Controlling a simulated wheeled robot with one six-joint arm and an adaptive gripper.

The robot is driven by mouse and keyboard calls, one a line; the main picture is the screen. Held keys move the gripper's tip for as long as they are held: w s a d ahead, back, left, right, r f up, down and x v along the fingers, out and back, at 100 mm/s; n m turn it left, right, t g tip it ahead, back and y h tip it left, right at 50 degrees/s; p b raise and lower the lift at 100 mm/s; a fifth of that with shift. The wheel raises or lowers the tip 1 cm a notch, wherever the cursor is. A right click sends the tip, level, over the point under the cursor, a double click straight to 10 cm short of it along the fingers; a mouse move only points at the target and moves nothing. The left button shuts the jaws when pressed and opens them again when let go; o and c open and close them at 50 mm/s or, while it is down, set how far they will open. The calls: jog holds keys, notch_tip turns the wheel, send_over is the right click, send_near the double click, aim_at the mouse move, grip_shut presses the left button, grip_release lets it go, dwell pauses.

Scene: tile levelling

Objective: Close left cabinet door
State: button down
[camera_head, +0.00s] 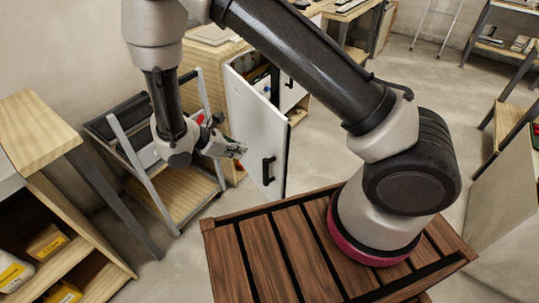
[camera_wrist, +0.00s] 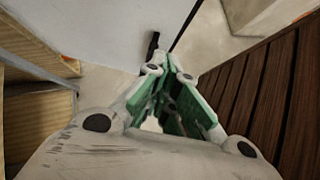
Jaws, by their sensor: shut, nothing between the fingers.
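The left cabinet door (camera_head: 256,128) is a white panel that stands swung open from the cabinet (camera_head: 212,36), with a black handle (camera_head: 268,171) near its free edge. My gripper (camera_head: 240,151) is at the left of this door in the head view, close to its face. Whether they touch cannot be told. In the wrist view my gripper's green-sided fingers (camera_wrist: 172,108) are together and empty. The white door (camera_wrist: 100,38) fills the upper left there, and its handle (camera_wrist: 153,45) shows just beyond the fingers.
A second white door (camera_head: 291,88) with a black handle is at the cabinet's right side. A grey step ladder (camera_head: 150,180) stands left of my gripper. A wooden shelf (camera_head: 40,135) is at the far left. Bare floor (camera_head: 340,140) lies right of the open door.

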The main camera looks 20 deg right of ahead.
send_near(277, 155)
notch_tip(277, 155, down, 4)
jog(key=d, duration=0.3)
jog(key=shift+w+r, duration=0.3)
jog(key=shift+w, duration=0.1)
jog(key=shift+d, duration=0.15)
